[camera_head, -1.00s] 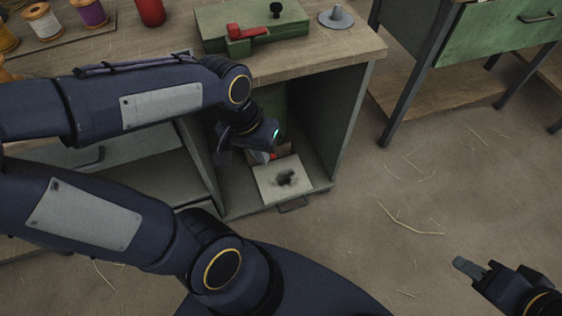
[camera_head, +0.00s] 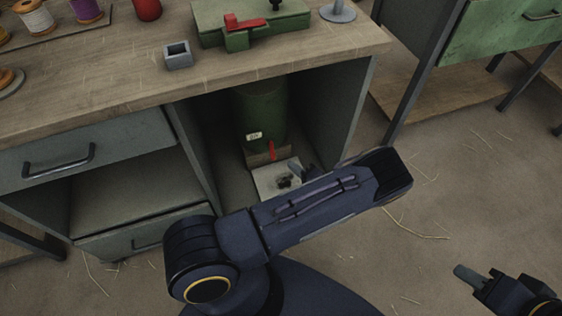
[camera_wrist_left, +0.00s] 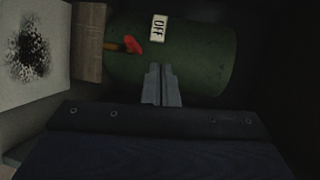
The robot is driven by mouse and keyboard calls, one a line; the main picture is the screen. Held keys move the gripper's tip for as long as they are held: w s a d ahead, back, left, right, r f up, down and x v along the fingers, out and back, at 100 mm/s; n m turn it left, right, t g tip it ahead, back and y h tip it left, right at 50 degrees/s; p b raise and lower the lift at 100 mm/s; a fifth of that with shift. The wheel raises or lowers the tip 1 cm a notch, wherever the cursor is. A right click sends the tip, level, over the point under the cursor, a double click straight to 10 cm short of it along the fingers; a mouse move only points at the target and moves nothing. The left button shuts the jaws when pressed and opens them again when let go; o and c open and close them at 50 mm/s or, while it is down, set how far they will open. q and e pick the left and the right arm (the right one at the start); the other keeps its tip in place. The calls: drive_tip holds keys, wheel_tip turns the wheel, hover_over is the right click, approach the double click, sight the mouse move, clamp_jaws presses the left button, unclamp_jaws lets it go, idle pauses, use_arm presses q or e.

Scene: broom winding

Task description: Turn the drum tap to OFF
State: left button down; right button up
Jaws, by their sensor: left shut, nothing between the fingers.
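The green drum (camera_head: 262,108) stands inside the open cabinet bay, with a white OFF label (camera_head: 254,135) low on its front. The red tap handle (camera_head: 272,150) is below and right of the label. In the left wrist view the red handle (camera_wrist_left: 132,45) sits at the end of a brass stem, left of the label (camera_wrist_left: 158,28). My left gripper (camera_wrist_left: 161,70) is shut and empty in front of the drum, apart from the handle in the picture. In the head view my forearm partly hides this gripper. My right gripper (camera_head: 470,274) is at lower right; its jaw gap is unclear.
A pale sheet (camera_head: 264,183) with a dark stain lies below the tap. Cabinet side walls (camera_head: 335,110) flank the bay. A workbench top (camera_head: 110,75) overhangs it, carrying spools, a grey square holder (camera_head: 178,56) and a green box. The floor at right is open.

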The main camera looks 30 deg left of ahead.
sight(272, 151)
use_arm(q)
drive_tip(key=d+f+m+t+h, duration=0.1)
drive_tip(key=d+f+m+t, duration=0.2)
drive_tip(key=f+t, duration=0.3)
drive_tip(key=shift+w+f+m, duration=0.35)
drive_tip(key=shift+f+m, duration=0.3)
drive_tip(key=shift+m, duration=0.05)
drive_tip(key=shift+a, duration=0.1)
drive_tip(key=w+a+b, duration=0.3)
drive_tip(key=w+a, duration=0.1)
drive_tip(key=a, duration=0.6)
drive_tip(key=shift+a, duration=0.4)
